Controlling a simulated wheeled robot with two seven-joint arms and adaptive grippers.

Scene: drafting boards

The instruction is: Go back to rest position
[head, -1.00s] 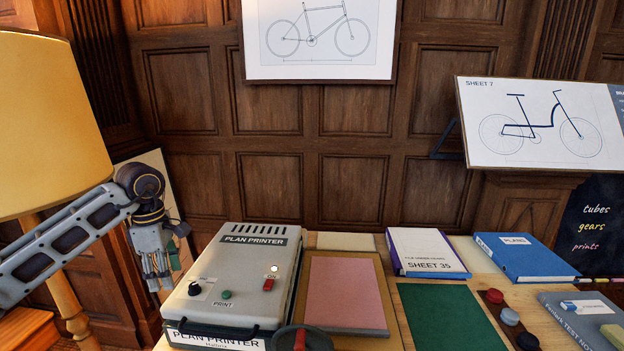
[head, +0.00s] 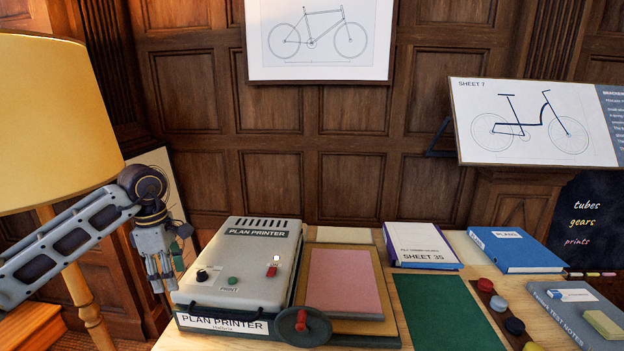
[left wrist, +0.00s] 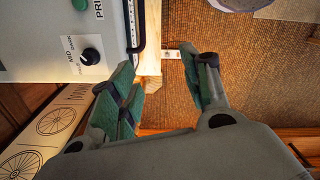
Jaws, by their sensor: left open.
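My left gripper (head: 160,280) hangs fingers down beside the left side of the grey plan printer (head: 235,268) in the head view. In the left wrist view, the two green-padded fingers of my left gripper (left wrist: 168,75) are spread apart with nothing between them. The corner of the plan printer (left wrist: 60,40), with its dial and dark handle, shows at upper left there, close to the left finger. I cannot tell if they touch. My right gripper is in neither view.
A yellow lamp (head: 55,130) stands at left, near my left arm. The table holds a pink sheet on a board (head: 343,280), a dark disc with a red handle (head: 303,326), a green mat (head: 450,315) and blue books (head: 515,250). Brown woven flooring (left wrist: 250,95) lies below the gripper.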

